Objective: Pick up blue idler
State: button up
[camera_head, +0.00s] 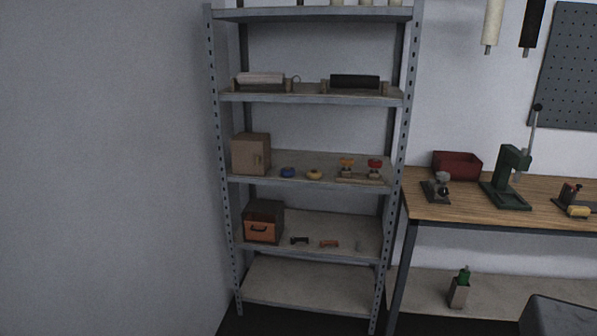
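A small round blue piece (288,172), which looks like the blue idler, sits on the middle board of the grey metal shelf rack (325,98). It stands near the front edge, between a tan box (251,154) on its left and a similar yellow piece (314,174) on its right. It is small in the picture, so its details are hard to tell. My gripper is not in view.
Right of the yellow piece, an orange and a red piece (375,165) stand on a small wooden base. A wooden workbench (420,205) with a green press (508,175) stands right of the rack. A plain wall (100,170) bounds the left.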

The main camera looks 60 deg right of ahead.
aim_at(286, 174)
jog(key=z, duration=0.6)
jog(key=i, duration=0.75)
jog(key=z, duration=0.45)
